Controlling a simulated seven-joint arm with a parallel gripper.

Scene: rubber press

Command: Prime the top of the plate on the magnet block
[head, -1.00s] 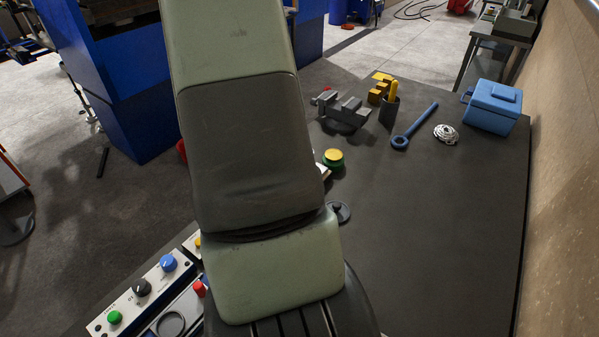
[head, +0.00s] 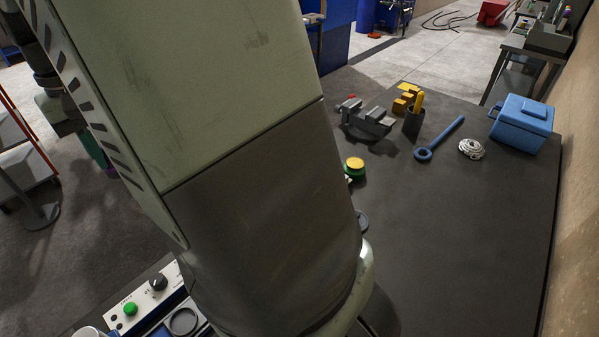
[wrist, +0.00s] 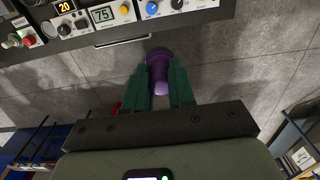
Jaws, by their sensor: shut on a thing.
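My gripper (wrist: 162,72) has dark green fingers and is shut on a purple round-ended thing (wrist: 158,72) in the wrist view. The held thing hangs over the bare floor, just off the edge of the bench with the control panel. In the head view my gripper (head: 95,150) shows small at the left edge, with a bit of purple (head: 112,171) below it. I cannot make out the plate or the magnet block in either view; my arm hides much of the bench in the head view.
A control panel (wrist: 135,12) with displays and knobs lines the bench edge. On the dark bench (head: 450,240) are a grey vise-like tool (head: 366,119), a dark cup (head: 413,121), a blue ring-ended tool (head: 440,138), a silver disc (head: 471,149) and a blue box (head: 523,123).

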